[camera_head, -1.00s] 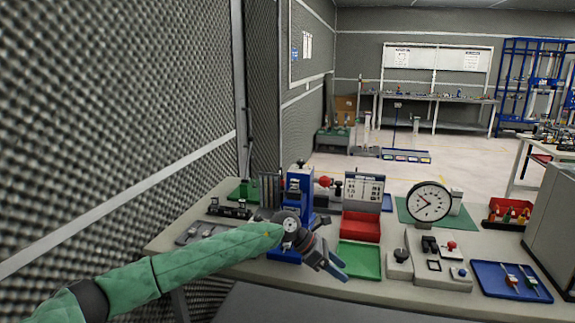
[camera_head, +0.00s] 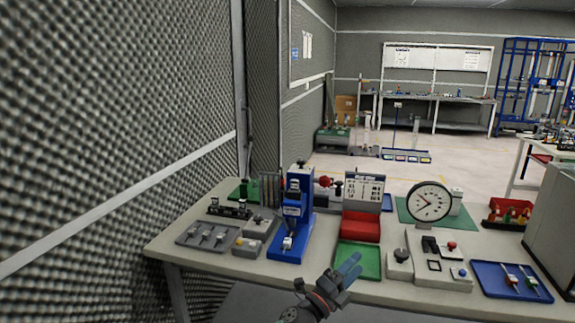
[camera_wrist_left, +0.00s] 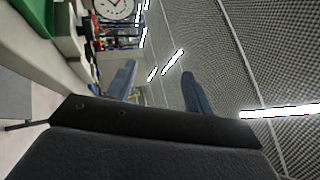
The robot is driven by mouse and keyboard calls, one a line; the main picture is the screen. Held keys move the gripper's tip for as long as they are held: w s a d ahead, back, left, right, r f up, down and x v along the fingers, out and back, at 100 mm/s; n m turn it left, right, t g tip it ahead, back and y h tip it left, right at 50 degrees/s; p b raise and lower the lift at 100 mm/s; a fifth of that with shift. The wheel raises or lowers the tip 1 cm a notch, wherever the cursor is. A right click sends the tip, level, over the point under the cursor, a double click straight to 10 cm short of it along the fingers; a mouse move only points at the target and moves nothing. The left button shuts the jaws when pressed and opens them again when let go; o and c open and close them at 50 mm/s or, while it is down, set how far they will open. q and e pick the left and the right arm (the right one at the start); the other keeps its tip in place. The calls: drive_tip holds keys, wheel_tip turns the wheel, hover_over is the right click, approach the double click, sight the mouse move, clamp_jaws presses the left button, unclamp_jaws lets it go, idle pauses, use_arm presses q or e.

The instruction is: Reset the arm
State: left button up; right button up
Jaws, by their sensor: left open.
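My left gripper (camera_head: 350,268) is in the lower middle of the head view, in front of the table's front edge. Its blue fingers point up and to the right and overlap the front of the green tray (camera_head: 370,258) in the picture. In the left wrist view the two blue fingers (camera_wrist_left: 158,88) stand apart with nothing between them. My right gripper shows in neither view.
The table (camera_head: 215,264) holds a blue press (camera_head: 293,215), a grey tray (camera_head: 208,236), a red bin (camera_head: 361,227), a dial gauge (camera_head: 430,202), a control box (camera_head: 445,268) and a blue tray (camera_head: 495,283). A foam wall (camera_head: 110,130) stands at left.

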use_arm(q)
drive_tip(key=s+a+f+n+y, duration=0.4)
drive_tip(key=a+f+n+y, duration=0.4)
drive_tip(key=a+f+n, duration=0.2)
drive_tip(key=s+a+f+n+y, duration=0.4)
drive_tip(key=a+f+n+y, duration=0.3)
drive_tip(key=a+f+n, duration=0.3)
drive_tip(key=s+a+f+n+g, duration=0.2)
drive_tip(key=s+a+f+g, duration=0.1)
drive_tip(key=s, duration=0.7)
drive_tip(key=s+a+f+n+g, duration=0.3)
drive_tip(key=s+a+f+g, duration=0.1)
drive_tip(key=s, duration=0.6)
drive_tip(key=s+a+f+n+g+y, duration=0.1)
drive_tip(key=s+a+f+g, duration=0.3)
drive_tip(key=s, duration=0.7)
drive_tip(key=shift+f+n+g, duration=0.5)
drive_tip(key=shift+f+n, duration=0.05)
drive_tip(key=shift+n, duration=0.35)
drive_tip(key=shift+c, duration=0.4)
